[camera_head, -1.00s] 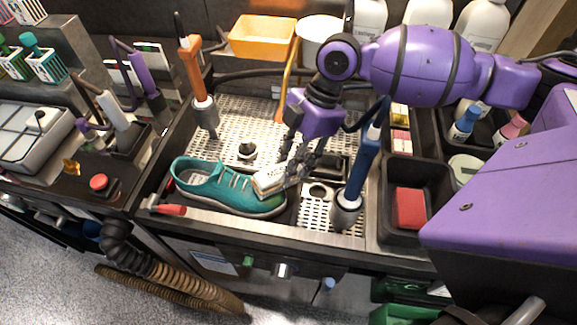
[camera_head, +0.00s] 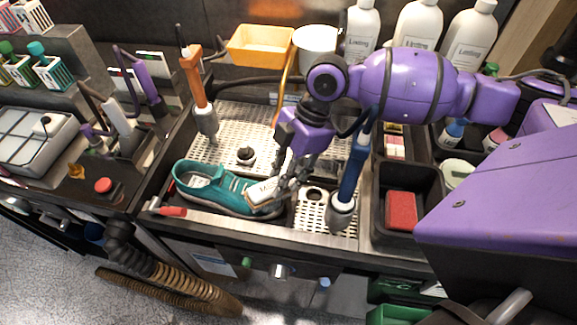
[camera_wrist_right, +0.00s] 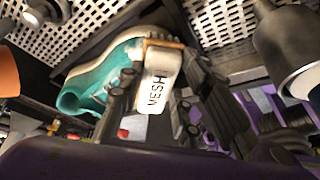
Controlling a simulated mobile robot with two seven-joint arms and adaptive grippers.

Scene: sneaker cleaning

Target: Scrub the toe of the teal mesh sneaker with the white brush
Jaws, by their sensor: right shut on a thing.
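The teal sneaker (camera_head: 212,187) lies on its sole on the perforated tray, toe to the right. It also shows in the right wrist view (camera_wrist_right: 92,78). My right gripper (camera_head: 276,192) is shut on the white brush (camera_head: 262,191), a block on a light brown base. In the right wrist view the white brush (camera_wrist_right: 161,84), marked "MESH", sits between the dark fingers of my right gripper (camera_wrist_right: 160,95). The brush is at the sneaker's toe and overlaps it; whether its bristles touch is hidden. My left gripper is not in view.
Upright tools flank the work area: an orange-handled one (camera_head: 198,90) behind the shoe and a blue-handled one (camera_head: 350,180) close right of my gripper. A red sponge (camera_head: 401,210) lies in a black bin. A red-handled tool (camera_head: 170,211) lies at the front edge.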

